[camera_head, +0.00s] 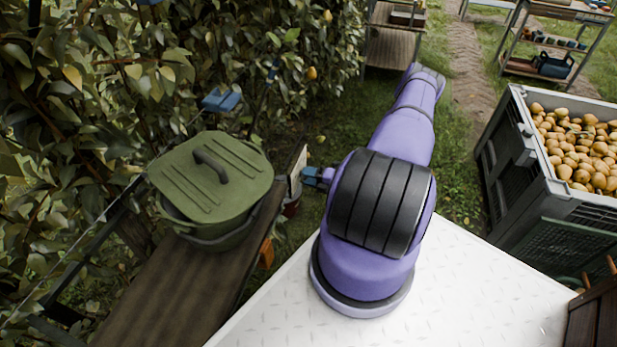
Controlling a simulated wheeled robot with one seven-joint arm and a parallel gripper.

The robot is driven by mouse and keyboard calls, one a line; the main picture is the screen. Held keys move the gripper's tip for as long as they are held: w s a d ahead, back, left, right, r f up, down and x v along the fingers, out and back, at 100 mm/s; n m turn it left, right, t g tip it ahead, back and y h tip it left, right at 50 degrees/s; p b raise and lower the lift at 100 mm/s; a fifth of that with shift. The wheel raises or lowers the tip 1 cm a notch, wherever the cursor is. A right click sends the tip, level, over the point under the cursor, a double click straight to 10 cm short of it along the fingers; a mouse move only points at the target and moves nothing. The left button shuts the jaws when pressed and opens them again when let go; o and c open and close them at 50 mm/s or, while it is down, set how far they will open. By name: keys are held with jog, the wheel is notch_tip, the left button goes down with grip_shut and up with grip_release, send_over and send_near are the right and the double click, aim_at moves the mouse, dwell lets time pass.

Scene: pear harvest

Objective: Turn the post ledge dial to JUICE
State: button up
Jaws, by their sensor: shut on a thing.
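The post ledge (165,285) is a brown wooden plank at the left. A pale plate (297,172) stands at its far right end, seen nearly edge-on. My gripper (308,176) reaches in from the right, its blue fingers right against the face of this plate. It is shut on the dial there. The dial itself is hidden by the fingers and the steep angle, so its pointer and the JUICE mark cannot be read. My purple arm covers the middle of the view.
A green lidded pot (212,185) stands on the ledge, close to the plate. Leafy pear trees (110,90) crowd the left. A grey crate of pears (520,150) stands at the right. Grass lies open behind my arm.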

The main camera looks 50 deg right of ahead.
jog(key=m, duration=0.7)
jog(key=shift+d, duration=0.1)
dwell(0.5)
jog(key=o, duration=0.9)
jog(key=shift+o, duration=0.2)
jog(key=v, duration=1)
jog(key=shift+s, duration=0.4)
jog(key=shift+d, duration=0.1)
